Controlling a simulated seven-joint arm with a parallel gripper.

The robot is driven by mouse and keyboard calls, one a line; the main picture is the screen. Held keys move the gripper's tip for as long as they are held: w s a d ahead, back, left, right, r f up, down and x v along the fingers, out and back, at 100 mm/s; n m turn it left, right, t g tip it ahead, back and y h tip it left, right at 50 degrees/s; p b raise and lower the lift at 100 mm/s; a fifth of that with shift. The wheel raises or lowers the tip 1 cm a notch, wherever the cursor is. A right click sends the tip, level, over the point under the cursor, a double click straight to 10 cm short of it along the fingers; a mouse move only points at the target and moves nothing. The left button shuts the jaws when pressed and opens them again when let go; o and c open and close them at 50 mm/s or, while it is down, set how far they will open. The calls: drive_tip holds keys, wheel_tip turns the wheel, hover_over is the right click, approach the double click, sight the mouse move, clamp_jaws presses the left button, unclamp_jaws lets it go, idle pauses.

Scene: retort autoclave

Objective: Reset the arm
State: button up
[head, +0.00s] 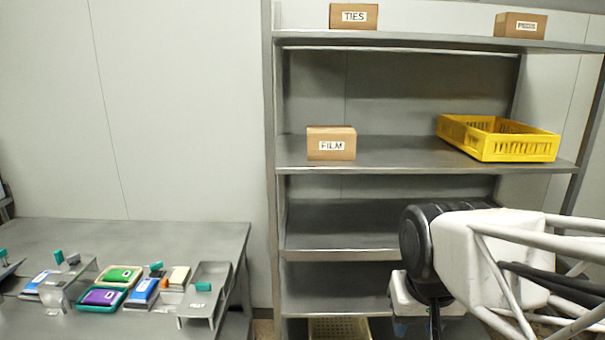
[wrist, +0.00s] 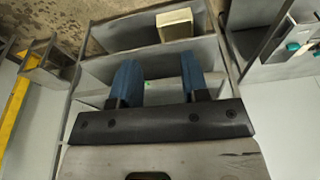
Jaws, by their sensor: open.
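My gripper (wrist: 160,83) shows in the wrist view with two blue fingers spread apart and nothing between them. Behind the fingers are the grey boards of the metal shelf rack, seen at a turned angle. In the head view my white arm with a black joint reaches in from the right, in front of the lower part of the shelf rack (head: 335,243).
A yellow crate (head: 480,150) and a FILM box (head: 331,143) stand on one shelf, a TIES box (head: 353,16) and another box (head: 520,25) above. A pale basket (head: 338,329) is at the bottom. The table (head: 180,240) at left holds coloured packs and trays.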

drive_tip(key=shift+n, duration=0.3)
drive_tip(key=s, duration=0.1)
drive_tip(key=s+f, duration=0.1)
drive_tip(key=s, duration=0.1)
drive_tip(key=s+d+f, duration=0.1)
drive_tip(key=shift+s+f, duration=0.2)
drive_tip(key=shift+s, duration=0.1)
idle(0.9)
